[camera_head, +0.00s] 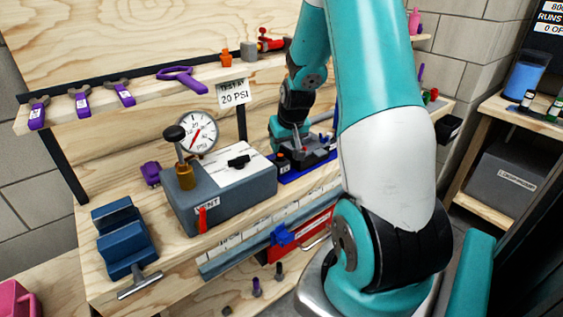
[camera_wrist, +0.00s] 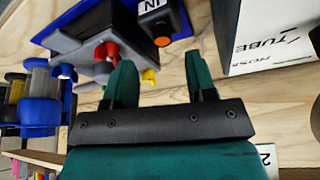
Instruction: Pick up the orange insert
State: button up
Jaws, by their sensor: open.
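In the wrist view a small round orange piece (camera_wrist: 160,57) sits at the end of a black block labelled IN. It lies beyond the gap between my fingertips and is not gripped; I cannot tell for sure that it is the insert. My gripper (camera_wrist: 160,75) is open, with two teal fingers spread apart and nothing between them. In the head view my gripper (camera_head: 287,129) is above the bench beside the dark fixture, partly hidden by my arm. Another small orange object (camera_head: 226,59) stands on the upper shelf.
The grey fixture (camera_wrist: 88,38) with red, blue and yellow knobs is close to my left finger. Clear-and-blue cylinders (camera_wrist: 40,95) stand at left. A white-topped box marked TUBE (camera_wrist: 270,40) is at right. A gauge (camera_head: 197,132) and a blue vise (camera_head: 122,238) are on the bench.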

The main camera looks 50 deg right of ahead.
aim_at(281, 155)
jog(key=shift+p+x, duration=0.35)
jog(key=shift+x, duration=2.35)
jog(key=shift+w+a, duration=0.1)
grip_shut()
jog(key=shift+r, duration=0.1)
